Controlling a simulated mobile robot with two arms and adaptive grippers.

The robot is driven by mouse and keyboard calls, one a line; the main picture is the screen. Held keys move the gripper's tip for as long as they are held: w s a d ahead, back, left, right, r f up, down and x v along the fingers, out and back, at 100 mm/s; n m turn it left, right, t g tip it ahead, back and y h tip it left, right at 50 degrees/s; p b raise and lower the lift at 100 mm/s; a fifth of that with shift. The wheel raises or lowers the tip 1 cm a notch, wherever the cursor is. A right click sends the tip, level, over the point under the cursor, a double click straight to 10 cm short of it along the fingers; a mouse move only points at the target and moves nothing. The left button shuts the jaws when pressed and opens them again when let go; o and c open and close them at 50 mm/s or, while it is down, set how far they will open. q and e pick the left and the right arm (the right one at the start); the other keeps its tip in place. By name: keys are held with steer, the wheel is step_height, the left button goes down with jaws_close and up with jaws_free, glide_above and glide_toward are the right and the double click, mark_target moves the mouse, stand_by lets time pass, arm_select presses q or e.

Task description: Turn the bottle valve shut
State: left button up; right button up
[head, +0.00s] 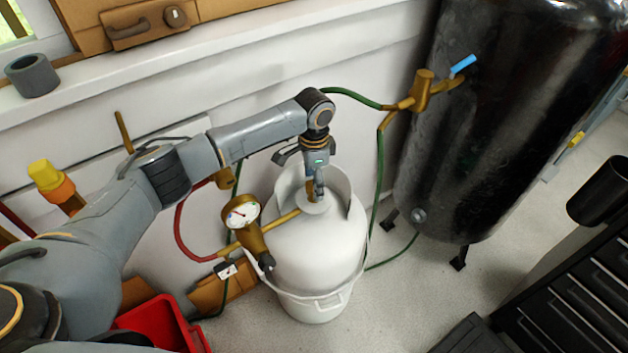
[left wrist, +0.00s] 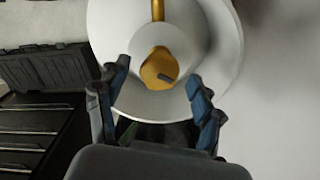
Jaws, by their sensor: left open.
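The white gas bottle (head: 318,255) stands upright on the floor in the middle of the head view. Its brass valve (head: 311,190) is at the top inside the white collar, partly hidden by my left gripper (head: 316,185), which points down from above. In the left wrist view the brass valve (left wrist: 158,70) shows in the middle of the bottle's white top (left wrist: 205,25), with a small dark stub on it. My left gripper (left wrist: 158,95) is open, its two fingers on either side of and below the valve in the picture. I cannot tell whether they touch it. My right gripper is not in view.
A brass regulator with a gauge (head: 243,212) sits left of the bottle, with red and green hoses. A black tank (head: 480,120) with a blue-handled brass fitting (head: 422,92) stands right. A red box (head: 165,322) and black drawers (head: 575,290) are nearby.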

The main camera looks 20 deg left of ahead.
arm_select(q)
steer(key=shift+f, duration=0.15)
steer(key=c, duration=1.1)
steer(key=shift+c, duration=0.2)
steer(key=shift+r+m+p, duration=0.2)
steer(key=shift+m+p, duration=1)
steer(key=m+p, duration=0.1)
steer(key=m, duration=0.1)
steer(key=shift+m+p, duration=0.3)
steer(key=shift+p, duration=0.05)
steer(key=m+p, duration=0.1)
steer(key=m, duration=0.2)
steer(key=shift+f+m, duration=0.1)
steer(key=shift+m, duration=0.2)
steer(key=shift+m+p, duration=0.4)
steer(key=shift+m, duration=1.2)
